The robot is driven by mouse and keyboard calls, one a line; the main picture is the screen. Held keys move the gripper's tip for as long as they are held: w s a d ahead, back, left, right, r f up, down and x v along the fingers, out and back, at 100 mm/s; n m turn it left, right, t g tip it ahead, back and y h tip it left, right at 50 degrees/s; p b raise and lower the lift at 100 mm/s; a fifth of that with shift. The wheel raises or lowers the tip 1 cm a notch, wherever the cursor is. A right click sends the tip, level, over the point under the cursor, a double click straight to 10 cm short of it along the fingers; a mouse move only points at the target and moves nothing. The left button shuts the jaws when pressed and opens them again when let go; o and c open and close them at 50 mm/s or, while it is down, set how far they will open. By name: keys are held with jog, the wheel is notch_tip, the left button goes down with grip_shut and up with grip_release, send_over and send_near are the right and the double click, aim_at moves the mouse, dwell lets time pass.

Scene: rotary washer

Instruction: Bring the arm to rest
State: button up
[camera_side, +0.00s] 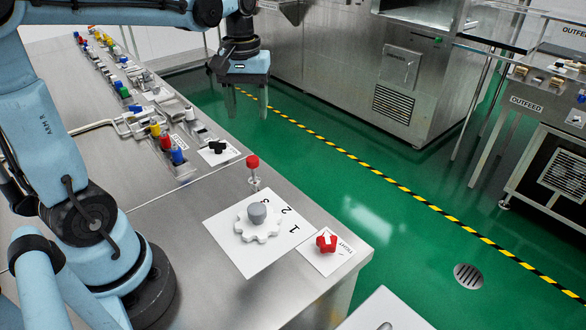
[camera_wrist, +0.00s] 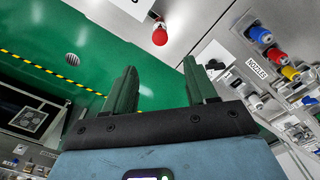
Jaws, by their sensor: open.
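My gripper (camera_side: 251,98) hangs beyond the far edge of the steel table, over the green floor, with its fingers apart and nothing between them. In the wrist view my gripper (camera_wrist: 160,85) also shows two separated fingers with green floor and table edge behind. On the table's near end a white plate (camera_side: 233,259) carries a white lobed wheel with a grey knob (camera_side: 257,213), and numbers beside it. A red-topped post (camera_side: 253,163) stands behind the plate; its red ball shows in the wrist view (camera_wrist: 160,36). A red knob (camera_side: 326,242) sits on a small label plate at the right corner.
Several coloured connectors (camera_side: 166,142) and fittings line the table's back left. Steel machines (camera_side: 400,80) stand across the floor. The floor around my gripper looks clear.

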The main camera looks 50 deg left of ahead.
jog(key=s+d+f+m+t, duration=0.1)
jog(key=s+d+m+t, duration=0.1)
jog(key=d+m+t, duration=0.1)
jog(key=s+d+f+m+t, duration=0.2)
jog(key=d+m+t, duration=0.2)
jog(key=d+m, duration=0.2)
jog(key=shift+s+d+f, duration=0.15)
jog(key=shift+s+d, duration=0.1)
jog(key=shift+d, duration=0.5)
